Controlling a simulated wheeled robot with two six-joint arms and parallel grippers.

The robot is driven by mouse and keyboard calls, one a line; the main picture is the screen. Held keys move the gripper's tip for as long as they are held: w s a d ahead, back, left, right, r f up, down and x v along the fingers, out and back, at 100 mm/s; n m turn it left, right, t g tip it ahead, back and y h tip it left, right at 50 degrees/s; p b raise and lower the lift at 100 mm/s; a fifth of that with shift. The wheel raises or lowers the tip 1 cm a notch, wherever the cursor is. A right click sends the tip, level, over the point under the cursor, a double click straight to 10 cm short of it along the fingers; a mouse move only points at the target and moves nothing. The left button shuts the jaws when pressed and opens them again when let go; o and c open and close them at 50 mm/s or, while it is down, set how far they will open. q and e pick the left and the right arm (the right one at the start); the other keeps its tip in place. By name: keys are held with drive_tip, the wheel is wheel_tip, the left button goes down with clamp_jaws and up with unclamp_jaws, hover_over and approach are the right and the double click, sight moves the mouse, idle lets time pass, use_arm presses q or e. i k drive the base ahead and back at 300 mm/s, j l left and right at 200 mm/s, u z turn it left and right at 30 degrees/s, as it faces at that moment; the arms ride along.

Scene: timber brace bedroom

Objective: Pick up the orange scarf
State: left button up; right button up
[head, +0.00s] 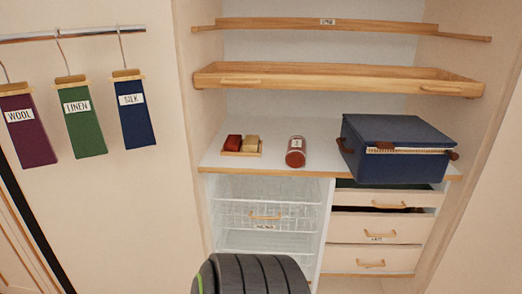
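No orange scarf can be made out in the head view. Three cloths hang from a metal rail (75,35) at the upper left: a purple one labelled WOOL (25,135), a green one labelled LINEN (84,135) and a dark blue one labelled SILK (137,125). A reddish-brown cylinder (295,158) with a small white label lies on the white counter (318,130); I cannot tell what it is. Neither of my grippers shows. A dark grey ribbed part of mine is at the bottom edge.
A wooden tray (241,154) holds a red block (233,142) and a tan block (251,143). A dark blue box (395,135) stands on the counter's right. Below are wire baskets (267,215) and wooden drawers (375,228), the top one partly open. Wooden shelves (335,80) hang above.

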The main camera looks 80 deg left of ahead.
sight(296, 156)
drive_tip(key=u, duration=2.35)
